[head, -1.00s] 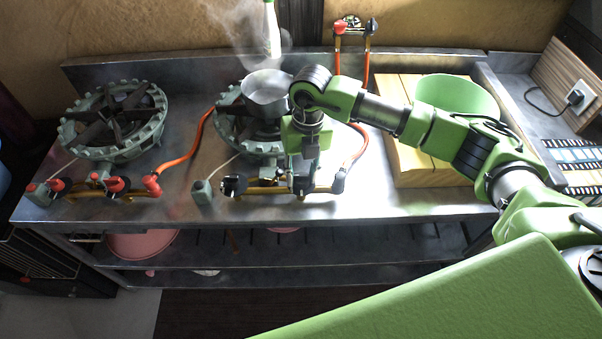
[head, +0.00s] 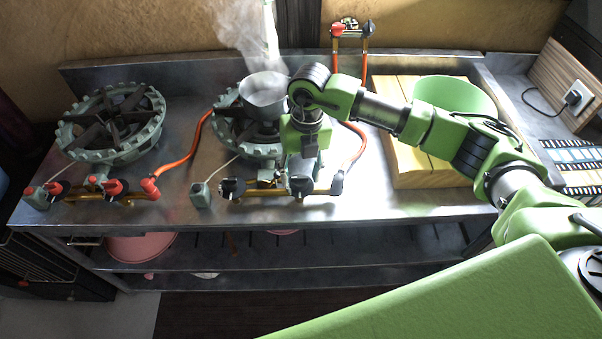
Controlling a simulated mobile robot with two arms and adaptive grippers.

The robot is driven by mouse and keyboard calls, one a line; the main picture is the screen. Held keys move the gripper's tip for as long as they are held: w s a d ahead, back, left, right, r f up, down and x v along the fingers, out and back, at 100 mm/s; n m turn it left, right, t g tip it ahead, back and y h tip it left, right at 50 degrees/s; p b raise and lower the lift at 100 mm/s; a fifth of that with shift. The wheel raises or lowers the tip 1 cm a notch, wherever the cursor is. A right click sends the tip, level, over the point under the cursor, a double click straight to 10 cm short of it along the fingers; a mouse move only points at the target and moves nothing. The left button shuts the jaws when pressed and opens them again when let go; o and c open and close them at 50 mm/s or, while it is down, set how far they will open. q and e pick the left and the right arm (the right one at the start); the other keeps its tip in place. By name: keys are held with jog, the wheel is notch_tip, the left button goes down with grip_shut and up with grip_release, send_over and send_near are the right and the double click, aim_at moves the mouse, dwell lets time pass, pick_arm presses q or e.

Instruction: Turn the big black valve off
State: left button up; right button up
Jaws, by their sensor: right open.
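The right burner's brass gas pipe runs along the front of the counter. A black valve knob (head: 232,188) sits at its left part, and another black knob (head: 302,186) sits farther right, directly below my right gripper. I cannot tell for sure which is the big one. My right gripper (head: 303,174) points down in front of the right burner (head: 236,135), open, its fingers partly hidden by the wrist. Whether it touches the knob below is unclear. A steaming metal pot (head: 264,92) stands on the right burner. My left gripper is out of view.
A left burner (head: 112,122) has red knobs (head: 113,186) on its own pipe. Orange hoses (head: 184,158) run to the pipes. A wooden board (head: 428,173) with a green bowl (head: 455,97) lies right. Black-and-red wall valves (head: 352,27) stand behind.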

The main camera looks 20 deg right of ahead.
notch_tip(320, 180, up, 11)
jog(key=d, duration=0.1)
jog(key=shift+r, duration=0.2)
dwell(0.4)
